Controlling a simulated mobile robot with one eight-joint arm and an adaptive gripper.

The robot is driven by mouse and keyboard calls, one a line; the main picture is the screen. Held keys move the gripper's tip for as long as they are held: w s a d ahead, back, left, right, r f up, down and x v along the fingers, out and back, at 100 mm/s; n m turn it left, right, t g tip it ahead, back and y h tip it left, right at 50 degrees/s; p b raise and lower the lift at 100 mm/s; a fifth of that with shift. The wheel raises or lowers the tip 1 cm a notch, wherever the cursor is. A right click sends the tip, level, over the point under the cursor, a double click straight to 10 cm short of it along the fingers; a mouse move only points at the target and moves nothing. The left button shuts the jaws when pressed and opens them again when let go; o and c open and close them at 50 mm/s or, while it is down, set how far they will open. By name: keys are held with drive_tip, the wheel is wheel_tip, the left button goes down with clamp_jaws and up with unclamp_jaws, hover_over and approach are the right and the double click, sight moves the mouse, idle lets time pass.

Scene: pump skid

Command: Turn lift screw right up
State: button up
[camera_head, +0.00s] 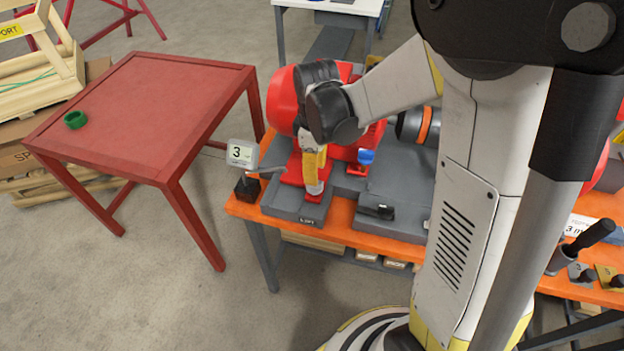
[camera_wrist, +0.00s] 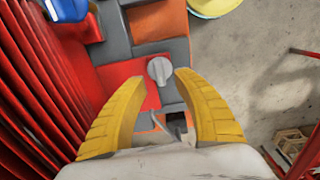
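In the wrist view a grey round screw head (camera_wrist: 159,70) with a raised bar sits at the edge of a red foot plate (camera_wrist: 130,85). It lies just ahead of and between the two yellow fingertips of my gripper (camera_wrist: 158,84), which stand apart with nothing visibly held. In the head view my gripper (camera_head: 314,172) points down over the red foot at the front of the grey skid (camera_head: 290,204), by a "LIFT" label (camera_head: 308,221). The fingers partly cover that spot. I cannot tell whether they touch the screw head.
The red finned motor (camera_head: 284,100) stands close behind my gripper and fills the wrist view's left. A blue knob (camera_head: 366,156) is to the right. A display reading 3 (camera_head: 242,153) stands left on the orange bench (camera_head: 342,215). A red table (camera_head: 140,110) is farther left, with floor between.

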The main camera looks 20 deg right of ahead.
wheel_tip(320, 180, down, 4)
drive_tip(key=shift+f+b, duration=0.2)
drive_tip(key=shift+b, duration=0.3)
clamp_jaws()
